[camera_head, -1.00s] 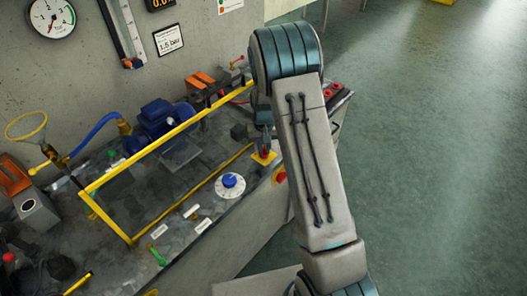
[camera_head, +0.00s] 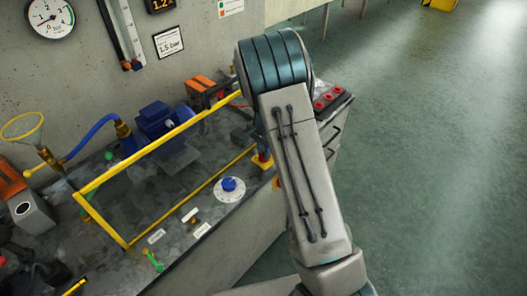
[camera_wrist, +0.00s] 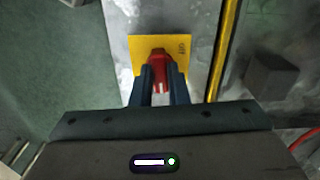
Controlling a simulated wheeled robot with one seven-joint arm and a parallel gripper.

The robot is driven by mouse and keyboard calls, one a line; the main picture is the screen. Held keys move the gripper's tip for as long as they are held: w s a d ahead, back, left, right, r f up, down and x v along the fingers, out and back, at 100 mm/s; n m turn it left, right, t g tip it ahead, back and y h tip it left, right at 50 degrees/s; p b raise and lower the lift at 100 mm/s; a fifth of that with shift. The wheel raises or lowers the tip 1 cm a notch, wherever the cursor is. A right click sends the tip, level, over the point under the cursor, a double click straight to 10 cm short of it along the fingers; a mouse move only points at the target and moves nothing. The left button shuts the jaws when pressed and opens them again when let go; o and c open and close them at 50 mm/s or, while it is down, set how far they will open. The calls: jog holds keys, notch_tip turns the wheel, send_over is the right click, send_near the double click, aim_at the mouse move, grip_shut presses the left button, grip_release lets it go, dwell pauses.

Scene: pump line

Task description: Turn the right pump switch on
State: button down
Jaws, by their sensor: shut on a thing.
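A red switch handle (camera_wrist: 158,66) stands on a yellow square plate (camera_wrist: 139,50) in the wrist view. My gripper (camera_wrist: 162,80) is shut on the handle, one dark finger on each side. In the head view the yellow plate (camera_head: 259,165) shows beside my arm, and my arm hides most of the switch. A blue motor pump (camera_head: 158,120) stands on the bench behind a yellow rail.
A yellow rail (camera_head: 154,148) runs along the bench beside the switch. A blue knob on a white dial (camera_head: 230,189) sits to its left. A red-buttoned box (camera_head: 330,98) is to the right. A gauge (camera_head: 50,18) hangs on the wall. The floor at right is clear.

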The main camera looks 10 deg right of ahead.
jog(key=shift+m, duration=0.5)
jog(key=c, duration=1.4)
grip_release()
notch_tip(320, 180, up, 14)
jog(key=shift+b, duration=0.45)
jog(key=shift+s, duration=0.1)
